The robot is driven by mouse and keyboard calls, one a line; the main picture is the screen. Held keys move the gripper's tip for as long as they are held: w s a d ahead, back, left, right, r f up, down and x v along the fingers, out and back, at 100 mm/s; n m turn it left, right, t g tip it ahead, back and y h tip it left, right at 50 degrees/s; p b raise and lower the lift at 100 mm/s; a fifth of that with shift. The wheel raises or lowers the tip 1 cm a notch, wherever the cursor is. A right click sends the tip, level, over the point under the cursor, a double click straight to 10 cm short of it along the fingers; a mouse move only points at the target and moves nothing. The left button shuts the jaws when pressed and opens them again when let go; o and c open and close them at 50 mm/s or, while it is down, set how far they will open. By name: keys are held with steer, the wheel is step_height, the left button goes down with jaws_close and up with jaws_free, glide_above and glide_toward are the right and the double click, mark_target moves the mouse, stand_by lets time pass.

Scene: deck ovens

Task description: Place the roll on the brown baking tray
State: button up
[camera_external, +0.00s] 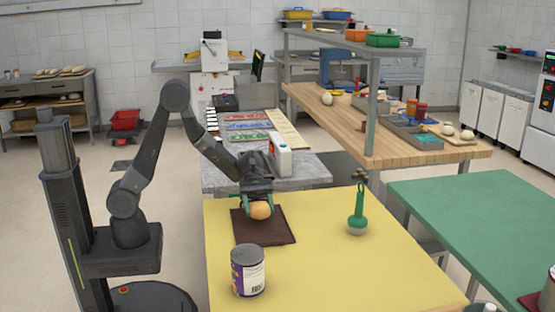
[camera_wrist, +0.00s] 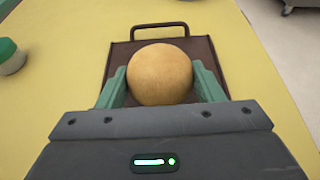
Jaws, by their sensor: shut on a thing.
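The roll (camera_external: 261,210) is round and golden brown. My gripper (camera_external: 258,203) is shut on it, with a green finger on each side. In the wrist view the roll (camera_wrist: 160,74) sits between the two fingertips of my gripper (camera_wrist: 161,84). The brown baking tray (camera_external: 248,229) lies flat on the yellow table, under and around the roll in the picture. Its dark rim and a wire handle show beyond the roll in the wrist view (camera_wrist: 121,54). I cannot tell whether the roll touches the tray, as its underside is hidden.
A purple-labelled can (camera_external: 248,271) stands in front of the tray. A green-handled tool (camera_external: 356,213) stands to the right. The yellow table (camera_external: 340,270) is clear at the front right. A grey counter and a wooden table with a shelf stand behind.

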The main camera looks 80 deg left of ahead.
mark_target(259, 215)
steer(key=shift+f, duration=1.5)
steer(key=shift+f, duration=0.1)
steer(key=shift+f+b, duration=0.15)
steer(key=shift+b, duration=0.2)
steer(key=o, duration=0.9)
steer(key=shift+o, duration=0.2)
steer(key=shift+a+r, duration=0.1)
steer(key=shift+r, duration=0.2)
steer(key=p+v, duration=0.1)
steer(key=v, duration=1)
steer(key=shift+a+r+p, duration=0.1)
steer(key=shift+a+p, duration=0.2)
steer(key=shift+a, duration=0.1)
